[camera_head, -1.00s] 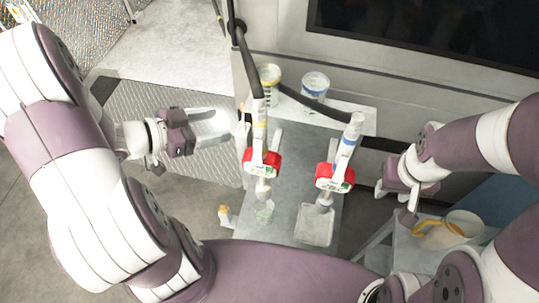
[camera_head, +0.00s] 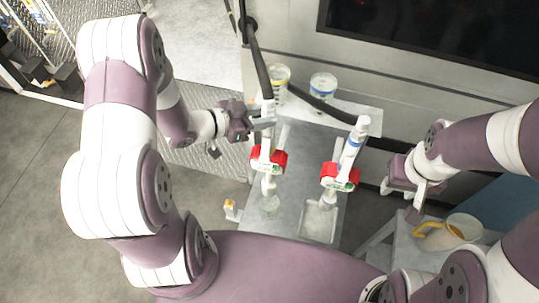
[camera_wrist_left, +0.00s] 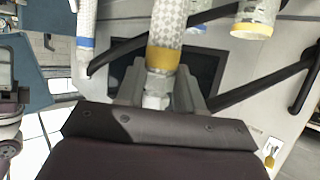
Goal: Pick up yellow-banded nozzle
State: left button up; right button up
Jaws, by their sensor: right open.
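The yellow-banded nozzle stands in the left red holder (camera_head: 279,160), its hose running up behind it. In the left wrist view the nozzle's yellow band (camera_wrist_left: 163,58) is just beyond the fingers. My left gripper (camera_head: 263,127) is at the nozzle from its left side. In the wrist view its two grey fingers (camera_wrist_left: 158,88) lie on either side of the nozzle and look open, with any contact hard to see. My right gripper (camera_head: 401,203) is open and empty, away to the right.
A blue-banded nozzle (camera_head: 348,152) stands in the right red holder (camera_head: 339,177). A yellow-banded tub (camera_head: 279,77) and a blue-banded tub (camera_head: 322,86) stand on the back shelf. A jug with a yellow handle (camera_head: 460,230) is at the right. Dark hoses arch above the shelf.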

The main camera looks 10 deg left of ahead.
pick_arm(q)
jog(key=c, duration=0.5)
jog(key=shift+a, duration=0.15)
grip_shut()
jog(key=shift+r, duration=0.1)
dwell(0.3)
